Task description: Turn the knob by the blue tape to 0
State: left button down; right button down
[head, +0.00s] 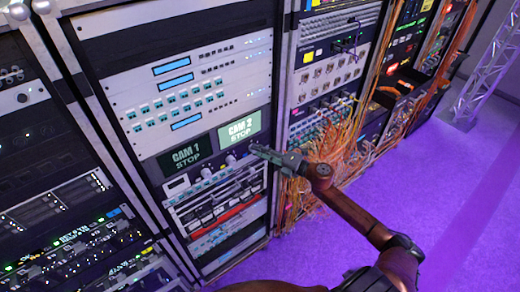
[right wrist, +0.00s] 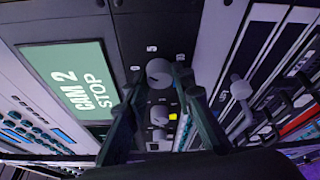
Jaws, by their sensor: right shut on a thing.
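My right gripper (head: 256,149) reaches the rack panel from the right, beside the CAM 2 screen. In the right wrist view its two dark fingers (right wrist: 157,82) stand either side of a grey round knob (right wrist: 159,72) and are shut on it. A small yellow patch (right wrist: 173,116) lies beside another knob (right wrist: 159,115) in the same row. In the head view, two pale knobs (head: 231,160) (head: 206,173) show left of the gripper. My left gripper is not in view.
The CAM 1 screen (head: 186,156) and CAM 2 screen (head: 239,128) both read STOP. Drawers and handles (head: 212,197) lie below the knobs. Loose orange cables (head: 340,150) hang right of the gripper, close to my arm. Purple floor (head: 400,190) is free at the right.

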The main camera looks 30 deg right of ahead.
jog(key=shift+a+r+n+g+h+p, duration=0.15)
jog(key=shift+n+g+h+p, duration=0.35)
jog(key=shift+n+p, duration=1.2)
jog(key=shift+r+n+g+h+p, duration=0.1)
jog(key=shift+n+g+h+p, duration=0.4)
jog(key=shift+n+p, duration=1.15)
jog(key=shift+s+m+p, duration=0.1)
jog(key=shift+m+p, duration=0.2)
jog(key=shift+m, duration=0.05)
jog(key=c, duration=1.6)
grip_release()
jog(key=v, duration=1.2)
jog(key=shift+a, duration=0.15)
